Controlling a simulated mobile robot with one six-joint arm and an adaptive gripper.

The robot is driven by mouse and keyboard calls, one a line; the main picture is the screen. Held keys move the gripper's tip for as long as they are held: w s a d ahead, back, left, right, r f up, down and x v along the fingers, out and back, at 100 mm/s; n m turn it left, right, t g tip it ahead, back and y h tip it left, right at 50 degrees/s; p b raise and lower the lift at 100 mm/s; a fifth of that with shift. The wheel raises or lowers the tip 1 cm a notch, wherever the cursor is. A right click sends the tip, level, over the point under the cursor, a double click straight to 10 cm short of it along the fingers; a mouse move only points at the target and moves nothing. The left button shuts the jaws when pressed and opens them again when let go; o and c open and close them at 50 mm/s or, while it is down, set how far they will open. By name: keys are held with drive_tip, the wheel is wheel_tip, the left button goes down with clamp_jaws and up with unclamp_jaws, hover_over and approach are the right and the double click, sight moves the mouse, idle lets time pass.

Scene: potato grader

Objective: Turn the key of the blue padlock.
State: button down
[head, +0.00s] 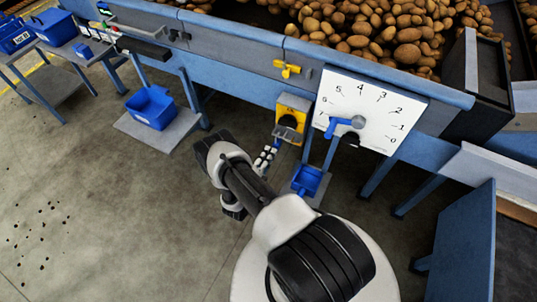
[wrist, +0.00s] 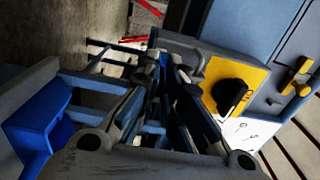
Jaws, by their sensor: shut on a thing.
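My gripper (head: 271,151) reaches up to just below the yellow isolator box (head: 291,118) with its black rotary knob. A small blue patch (head: 277,142) at the fingertips looks like the blue padlock; it is too small to make out its shackle or key. In the wrist view, my gripper (wrist: 163,62) has its fingers drawn together, with the yellow plate (wrist: 238,72) and black knob (wrist: 231,97) just right of them. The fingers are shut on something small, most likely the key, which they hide. The key's angle cannot be told.
A white dial board (head: 368,110) with a blue pointer stands right of the isolator. A yellow valve handle (head: 287,69) is above. Another blue bin (head: 151,107) stands on the left platform.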

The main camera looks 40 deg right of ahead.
drive_tip(key=c, duration=1.7)
unclamp_jaws()
drive_tip(key=v, duration=1.2)
